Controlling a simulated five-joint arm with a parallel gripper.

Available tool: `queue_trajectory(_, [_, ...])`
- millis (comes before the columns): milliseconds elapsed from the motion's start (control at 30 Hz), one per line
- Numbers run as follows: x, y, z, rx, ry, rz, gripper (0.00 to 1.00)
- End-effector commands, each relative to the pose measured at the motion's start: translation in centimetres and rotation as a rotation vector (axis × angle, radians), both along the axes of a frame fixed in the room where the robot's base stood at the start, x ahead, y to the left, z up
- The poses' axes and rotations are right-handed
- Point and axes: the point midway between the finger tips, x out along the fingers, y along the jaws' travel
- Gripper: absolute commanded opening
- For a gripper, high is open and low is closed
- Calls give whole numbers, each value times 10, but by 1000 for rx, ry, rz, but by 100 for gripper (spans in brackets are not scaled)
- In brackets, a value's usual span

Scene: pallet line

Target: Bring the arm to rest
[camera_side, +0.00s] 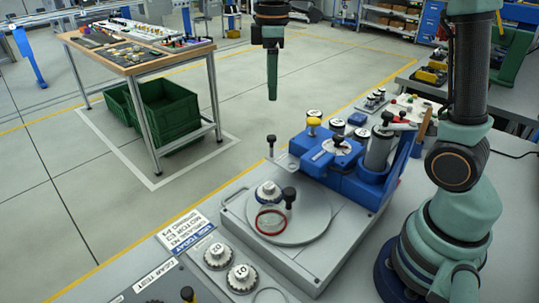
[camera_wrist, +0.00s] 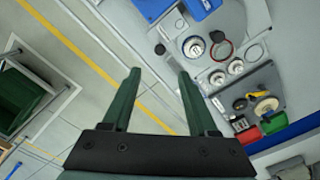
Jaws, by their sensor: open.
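My gripper (camera_side: 272,96) hangs in the air with its fingers pointing down, high at the top middle of the side view. In the wrist view my gripper (camera_wrist: 159,73) shows two dark green fingers spread apart, open, with nothing between them. In the side view the two fingers overlap and look like one. Below and to its right is the grey fixture plate (camera_side: 318,254) with a round turntable, a red ring (camera_side: 270,222) and a blue-and-white part (camera_side: 268,193) on it. The gripper touches none of these.
A blue machine block (camera_side: 350,182) with black knobs stands behind the turntable. A wooden-topped table (camera_side: 160,60) with green bins (camera_side: 170,112) stands at left. Open floor lies between.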

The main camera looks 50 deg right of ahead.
Motion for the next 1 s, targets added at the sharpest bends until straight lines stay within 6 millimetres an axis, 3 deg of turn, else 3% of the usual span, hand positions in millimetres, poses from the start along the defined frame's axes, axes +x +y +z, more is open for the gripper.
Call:
queue_trajectory(267, [-11, 2, 6, 0, -42, -61, 59])
queue_trajectory(533, [-59, 8, 13, 34, -219, -338, 59])
queue_trajectory(800, [-104, 12, -2, 125, -386, -620, 59])
queue_trajectory(1000, [-120, 14, -15, 181, -452, -742, 59])
